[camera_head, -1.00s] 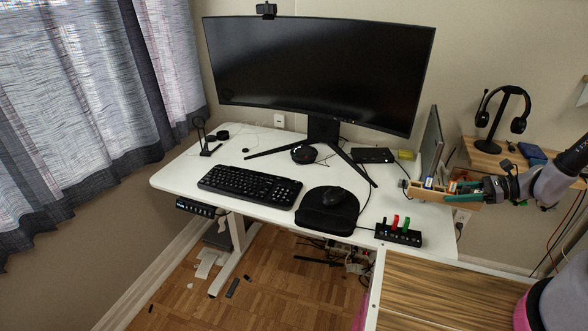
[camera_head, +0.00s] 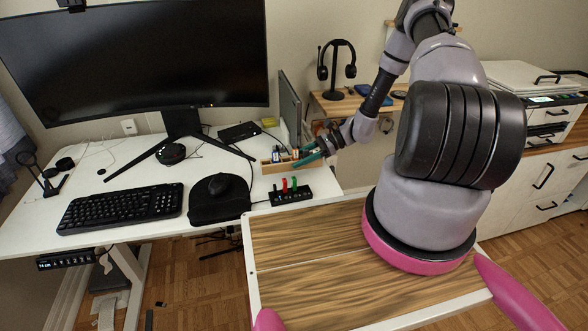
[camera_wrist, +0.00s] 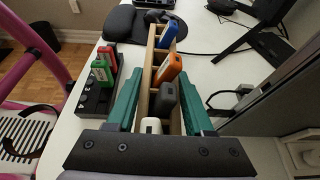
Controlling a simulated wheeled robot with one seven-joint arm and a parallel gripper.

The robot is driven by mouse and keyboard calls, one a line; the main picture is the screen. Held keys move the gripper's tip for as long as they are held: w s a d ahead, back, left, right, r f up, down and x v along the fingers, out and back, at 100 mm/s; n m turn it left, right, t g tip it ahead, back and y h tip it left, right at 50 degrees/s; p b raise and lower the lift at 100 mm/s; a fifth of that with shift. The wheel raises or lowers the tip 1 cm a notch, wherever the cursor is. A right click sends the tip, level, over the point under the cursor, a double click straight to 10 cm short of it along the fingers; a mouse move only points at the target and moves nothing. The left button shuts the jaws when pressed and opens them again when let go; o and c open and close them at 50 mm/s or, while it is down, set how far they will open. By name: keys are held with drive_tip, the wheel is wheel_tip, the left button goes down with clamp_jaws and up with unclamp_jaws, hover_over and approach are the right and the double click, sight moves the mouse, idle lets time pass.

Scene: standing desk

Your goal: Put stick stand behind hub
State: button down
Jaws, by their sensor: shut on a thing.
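The stick stand (camera_head: 272,168) is a narrow wooden holder with several memory sticks. It lies behind the hub in the head view, near the desk's right end. The hub (camera_head: 290,195) is a black block with red and green sticks, close to the desk's front edge. In the wrist view the hub (camera_wrist: 94,98) is left of the stand (camera_wrist: 146,78), with a strip of desk between. My gripper (camera_head: 314,154) has a green finger on each side of the stand in the wrist view (camera_wrist: 160,108) and is shut on it. Whether the stand touches the desk is unclear.
A side panel (camera_head: 290,108) stands close behind the stand. The mouse and black mat (camera_head: 218,202) are to the left. A small black box (camera_head: 240,132) and cables lie farther back. A wood-topped surface (camera_head: 310,235) is in front of the desk.

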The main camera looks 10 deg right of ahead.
sight(299, 177)
drive_tip(key=shift+f, duration=2.25)
drive_tip(key=shift+f, duration=0.2)
drive_tip(key=shift+c, duration=1.4)
unclamp_jaws()
drive_tip(key=shift+r, duration=0.1)
